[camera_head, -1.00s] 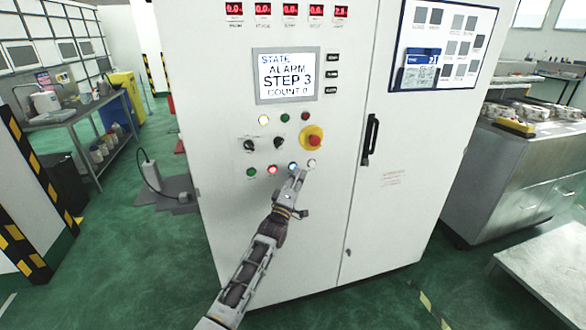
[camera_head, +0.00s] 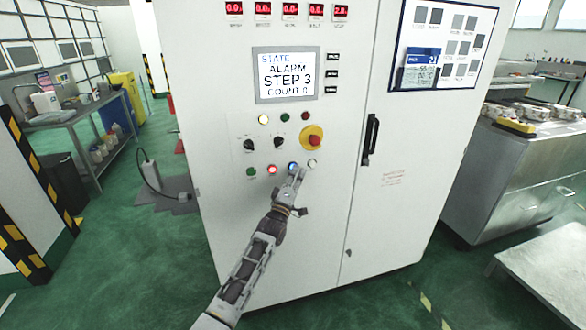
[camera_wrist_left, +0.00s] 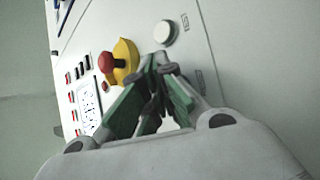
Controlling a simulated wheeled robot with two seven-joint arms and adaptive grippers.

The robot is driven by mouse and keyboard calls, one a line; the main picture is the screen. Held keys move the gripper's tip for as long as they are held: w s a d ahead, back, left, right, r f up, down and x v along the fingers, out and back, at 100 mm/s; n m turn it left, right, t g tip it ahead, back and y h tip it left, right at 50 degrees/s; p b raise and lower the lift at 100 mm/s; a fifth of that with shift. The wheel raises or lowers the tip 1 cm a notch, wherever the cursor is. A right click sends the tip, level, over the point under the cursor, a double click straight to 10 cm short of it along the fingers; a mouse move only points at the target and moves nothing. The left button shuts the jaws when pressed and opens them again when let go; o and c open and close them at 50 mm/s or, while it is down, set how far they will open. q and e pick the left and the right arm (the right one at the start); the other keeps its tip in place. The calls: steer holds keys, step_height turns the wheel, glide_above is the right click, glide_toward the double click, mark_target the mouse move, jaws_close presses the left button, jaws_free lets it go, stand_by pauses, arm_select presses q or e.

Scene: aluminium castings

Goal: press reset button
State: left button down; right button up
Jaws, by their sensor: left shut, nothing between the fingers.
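The control cabinet (camera_head: 225,110) carries a bottom row of buttons: green (camera_head: 251,171), lit red (camera_head: 272,169), lit blue (camera_head: 293,166) and white (camera_head: 312,163). Their labels are too small to read, so I cannot tell which is reset. My left gripper (camera_head: 301,170) is shut and empty, its tips at the panel just below and between the blue and white buttons. In the left wrist view, the shut fingertips (camera_wrist_left: 160,62) are below the white button (camera_wrist_left: 166,33), apart from it in the picture. The blue button is hidden there. Contact is unclear. The screen (camera_head: 287,76) reads ALARM, STEP 3, COUNT 0.
A red emergency stop on a yellow base (camera_head: 313,138) sits just above the button row; it also shows in the left wrist view (camera_wrist_left: 107,62). Black selector knobs (camera_head: 249,145) are to the left. A black door handle (camera_head: 371,136) protrudes at the right.

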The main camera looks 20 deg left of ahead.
arm_select(q)
steer(key=shift+w+a, duration=0.2)
steer(key=shift+w, duration=0.1)
stand_by(0.7)
steer(key=shift+s+d, duration=0.1)
steer(key=shift+s, duration=0.1)
steer(key=shift+s+d+p, duration=0.35)
steer(key=shift+s, duration=0.2)
stand_by(0.6)
steer(key=shift+s+d+p, duration=0.7)
steer(key=shift+s, duration=0.35)
steer(key=shift+s+d+p, duration=0.7)
steer(key=shift+s, duration=0.35)
